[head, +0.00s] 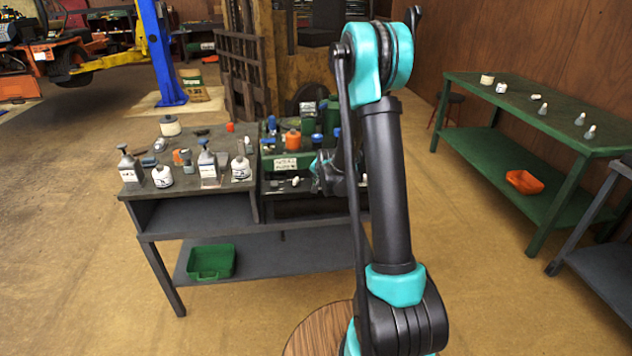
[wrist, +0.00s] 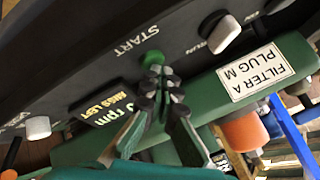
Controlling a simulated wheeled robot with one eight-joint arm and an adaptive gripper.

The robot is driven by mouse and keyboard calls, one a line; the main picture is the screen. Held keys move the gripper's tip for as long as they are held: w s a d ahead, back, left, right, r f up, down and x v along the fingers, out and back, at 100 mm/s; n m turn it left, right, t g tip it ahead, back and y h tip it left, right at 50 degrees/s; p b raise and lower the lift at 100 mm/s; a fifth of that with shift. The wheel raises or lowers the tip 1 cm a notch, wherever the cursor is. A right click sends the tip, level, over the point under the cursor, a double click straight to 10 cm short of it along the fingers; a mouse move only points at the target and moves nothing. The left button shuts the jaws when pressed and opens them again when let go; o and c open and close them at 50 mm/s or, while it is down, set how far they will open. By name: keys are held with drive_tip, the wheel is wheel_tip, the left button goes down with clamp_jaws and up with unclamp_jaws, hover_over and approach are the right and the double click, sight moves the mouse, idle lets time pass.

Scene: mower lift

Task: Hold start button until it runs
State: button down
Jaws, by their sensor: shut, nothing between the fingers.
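In the wrist view, the green start button (wrist: 152,59) sits on a dark panel (wrist: 95,60) beneath the white word START, which appears upside down. My gripper (wrist: 160,82) is shut and empty, with its fingertips right at the button. I cannot tell whether they touch it or press it in. In the head view, my gripper (head: 324,172) is at the green machine (head: 268,163) on the bench, partly behind my arm; the button cannot be made out there.
A white switch (wrist: 220,34) near RUN and a white knob (wrist: 38,127) flank the button. A white label (wrist: 256,74) is on the green body. An orange cap (wrist: 243,132) is close by. Bottles (head: 207,160) crowd the bench's left side. A green table (head: 520,110) stands right.

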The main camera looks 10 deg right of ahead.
drive_tip(key=shift+r, duration=0.9)
drive_tip(key=shift+r, duration=0.15)
drive_tip(key=shift+r, duration=2.35)
drive_tip(key=shift+s, duration=0.25)
drive_tip(key=s+d+f+n+g, duration=0.1)
drive_tip(key=s+n, duration=0.1)
drive_tip(key=s, duration=1.1)
drive_tip(key=s+d+f+n+g, duration=0.1)
drive_tip(key=s+n+g, duration=0.1)
drive_tip(key=s, duration=1.2)
drive_tip(key=s+d+n+g+h, duration=0.1)
drive_tip(key=s+d+n+g, duration=0.1)
drive_tip(key=s, duration=1.1)
drive_tip(key=shift+s+f+n, duration=0.2)
drive_tip(key=shift+f+n, duration=0.2)
drive_tip(key=shift+n, duration=0.5)
